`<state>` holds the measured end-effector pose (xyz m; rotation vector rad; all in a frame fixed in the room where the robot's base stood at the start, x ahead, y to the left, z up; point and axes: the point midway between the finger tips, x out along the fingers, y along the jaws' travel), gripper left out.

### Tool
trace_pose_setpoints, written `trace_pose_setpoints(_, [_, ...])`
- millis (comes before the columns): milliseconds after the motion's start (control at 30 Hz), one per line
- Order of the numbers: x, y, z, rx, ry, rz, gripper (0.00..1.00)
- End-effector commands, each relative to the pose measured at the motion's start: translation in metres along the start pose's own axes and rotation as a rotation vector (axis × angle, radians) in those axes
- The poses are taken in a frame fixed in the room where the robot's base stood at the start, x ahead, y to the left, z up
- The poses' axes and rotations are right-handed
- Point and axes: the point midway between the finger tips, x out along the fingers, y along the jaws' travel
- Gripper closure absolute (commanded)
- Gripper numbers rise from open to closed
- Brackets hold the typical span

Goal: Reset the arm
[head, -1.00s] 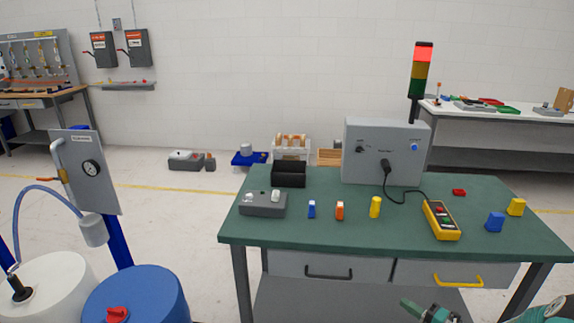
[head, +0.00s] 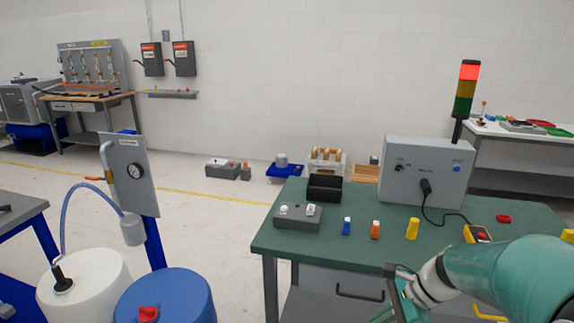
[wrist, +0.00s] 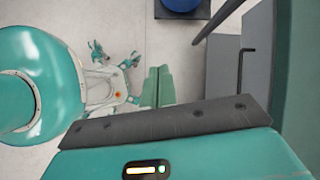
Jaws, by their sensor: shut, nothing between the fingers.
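My gripper (wrist: 158,86) shows in the wrist view as two green fingers side by side, shut with nothing between them, above the floor. In the head view my arm comes in from the lower right, with the gripper (head: 384,313) low in front of the green-topped table (head: 345,254), partly cut off by the bottom edge. The arm covers the right front of the table.
On the table are a grey control box (head: 425,172), a black bin (head: 324,188), a grey switch box (head: 298,218), and blue (head: 346,226), orange (head: 375,230) and yellow (head: 412,229) blocks. A blue drum (head: 180,295) and white drum (head: 90,283) stand left.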

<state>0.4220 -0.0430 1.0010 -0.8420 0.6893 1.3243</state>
Motion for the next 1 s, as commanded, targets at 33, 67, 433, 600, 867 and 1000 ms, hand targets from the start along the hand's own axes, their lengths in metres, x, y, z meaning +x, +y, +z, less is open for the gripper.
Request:
trace_pose_setpoints(33, [-0.006,0.009,0.015,-0.118,0.052,0.007,1.0])
trace_pose_setpoints(67, [-0.009,0.014,0.021,-0.185,0.082,0.011,1.0])
trace_pose_setpoints(433, [-0.051,0.076,0.076,-1.007,0.427,0.09,1.0])
trace_pose_setpoints(600, [-0.07,0.102,0.092,-1.361,0.579,0.129,1.0])
trace_pose_setpoints(867, [-0.084,0.12,0.099,-1.644,0.711,0.171,1.0])
trace_pose_setpoints(1000, [-0.085,0.121,0.099,-1.655,0.716,0.175,1.0])
